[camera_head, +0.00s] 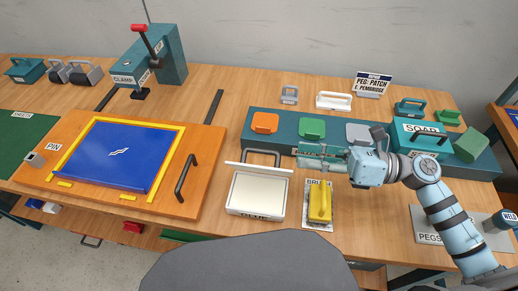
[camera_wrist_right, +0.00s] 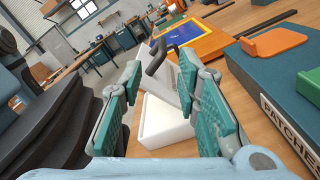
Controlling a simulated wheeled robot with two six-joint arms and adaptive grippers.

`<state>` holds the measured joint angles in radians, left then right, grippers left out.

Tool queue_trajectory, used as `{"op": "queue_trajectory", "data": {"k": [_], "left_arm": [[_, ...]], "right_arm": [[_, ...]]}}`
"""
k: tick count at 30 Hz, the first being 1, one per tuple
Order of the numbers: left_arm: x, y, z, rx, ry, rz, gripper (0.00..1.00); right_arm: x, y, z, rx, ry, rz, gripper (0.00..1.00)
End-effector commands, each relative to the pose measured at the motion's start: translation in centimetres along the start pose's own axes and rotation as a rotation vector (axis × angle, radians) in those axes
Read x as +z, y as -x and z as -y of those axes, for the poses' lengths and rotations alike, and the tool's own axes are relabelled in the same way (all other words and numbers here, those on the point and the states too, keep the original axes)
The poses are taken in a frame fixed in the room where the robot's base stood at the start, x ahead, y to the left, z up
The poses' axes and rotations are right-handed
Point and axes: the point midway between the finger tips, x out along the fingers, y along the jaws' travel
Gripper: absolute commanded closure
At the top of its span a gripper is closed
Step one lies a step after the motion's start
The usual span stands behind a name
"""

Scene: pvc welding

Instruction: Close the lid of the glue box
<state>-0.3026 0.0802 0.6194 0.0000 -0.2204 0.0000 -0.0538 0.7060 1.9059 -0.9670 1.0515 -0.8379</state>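The glue box (camera_head: 257,193) is a white open-topped box near the table's front, its label partly readable. Its lid (camera_head: 259,168) stands raised at the back edge, seen nearly edge-on, with a dark handle (camera_head: 262,153) on its far side. In the right wrist view the box (camera_wrist_right: 165,122), raised lid (camera_wrist_right: 163,77) and dark handle (camera_wrist_right: 156,58) show between my fingers. My right gripper (camera_head: 301,156) is just right of the lid, fingers pointing left. It is open and empty, apart from the lid as far as I can see. My left gripper is not in view.
A yellow-handled brush block (camera_head: 319,202) sits right of the box. A teal rack (camera_head: 285,126) with orange, green and grey patches lies behind. An orange board with a blue panel (camera_head: 115,153) is at left. A teal soap box (camera_head: 421,133) stands near my right arm.

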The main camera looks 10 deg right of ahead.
Motion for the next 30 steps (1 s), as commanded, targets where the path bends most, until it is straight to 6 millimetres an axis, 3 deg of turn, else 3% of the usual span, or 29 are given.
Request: {"op": "queue_trajectory", "data": {"k": [9, 15, 25, 26, 30], "left_arm": [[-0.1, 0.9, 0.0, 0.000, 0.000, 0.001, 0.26], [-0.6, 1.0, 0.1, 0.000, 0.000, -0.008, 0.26], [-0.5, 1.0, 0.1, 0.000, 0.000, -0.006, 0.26], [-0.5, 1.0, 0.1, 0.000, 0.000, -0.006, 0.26], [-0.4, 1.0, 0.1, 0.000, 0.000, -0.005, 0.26]], "right_arm": [[0.3, -7.1, -0.1, 0.000, -0.004, 0.008, 0.70], [0.3, -10.0, 0.0, 0.000, -0.004, 0.006, 0.70], [0.2, -10.7, 0.0, -0.001, -0.004, 0.002, 0.70], [0.2, -10.7, 0.0, -0.001, -0.004, 0.002, 0.72], [0.1, -10.7, 0.0, -0.001, -0.004, 0.002, 0.94]]}}
